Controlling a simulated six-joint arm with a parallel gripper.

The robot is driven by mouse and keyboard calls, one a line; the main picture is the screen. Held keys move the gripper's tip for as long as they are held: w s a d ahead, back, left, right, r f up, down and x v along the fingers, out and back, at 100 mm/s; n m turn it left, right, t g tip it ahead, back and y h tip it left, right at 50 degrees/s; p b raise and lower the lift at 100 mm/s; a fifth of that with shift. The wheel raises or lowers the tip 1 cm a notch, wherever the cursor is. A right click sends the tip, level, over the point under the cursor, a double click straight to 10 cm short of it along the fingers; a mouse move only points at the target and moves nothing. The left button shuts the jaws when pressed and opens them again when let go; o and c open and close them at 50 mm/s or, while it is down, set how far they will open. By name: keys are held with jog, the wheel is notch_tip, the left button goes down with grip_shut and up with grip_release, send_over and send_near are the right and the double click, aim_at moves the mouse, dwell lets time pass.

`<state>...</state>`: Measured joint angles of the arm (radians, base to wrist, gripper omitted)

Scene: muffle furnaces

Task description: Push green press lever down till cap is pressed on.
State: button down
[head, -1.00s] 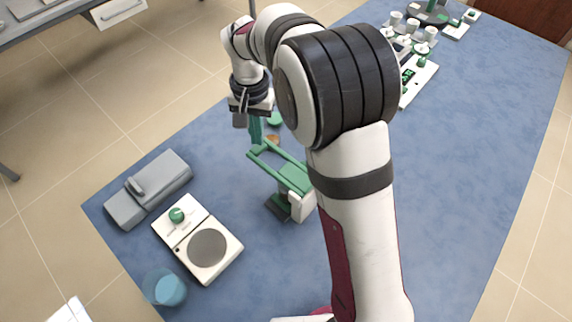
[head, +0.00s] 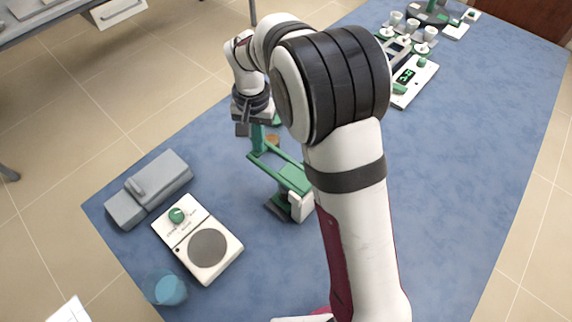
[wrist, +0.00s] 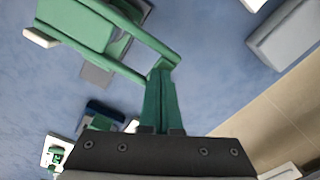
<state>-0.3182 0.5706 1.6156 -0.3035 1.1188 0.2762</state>
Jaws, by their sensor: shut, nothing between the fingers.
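The green press lever (head: 266,166) is a frame with two long arms, reaching up and left from the green press (head: 294,180) with its white end block. In the wrist view the lever arms (wrist: 147,42) run from the press body (wrist: 75,22) at upper left to the fingertips. My gripper (head: 257,150) has its green fingers shut and empty, pointing down at the lever's free end. The fingertips (wrist: 160,70) overlap the lever end in the wrist view; whether they touch it I cannot tell. I cannot make out the cap.
A grey box-shaped device (head: 150,188), a white hotplate-like unit (head: 208,248) with a green knob and a blue cup (head: 170,290) stand at left. A small orange-brown item (head: 272,140) lies behind the fingers. More equipment (head: 415,80) stands at the far right. The blue table is otherwise largely clear.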

jog(key=shift+f, duration=1.2)
jog(key=shift+s, duration=0.1)
dwell(2.5)
jog(key=shift+r, duration=0.1)
notch_tip(320, 180, up, 9)
jog(key=shift+f, duration=0.1)
jog(key=shift+r, duration=0.5)
dwell(0.3)
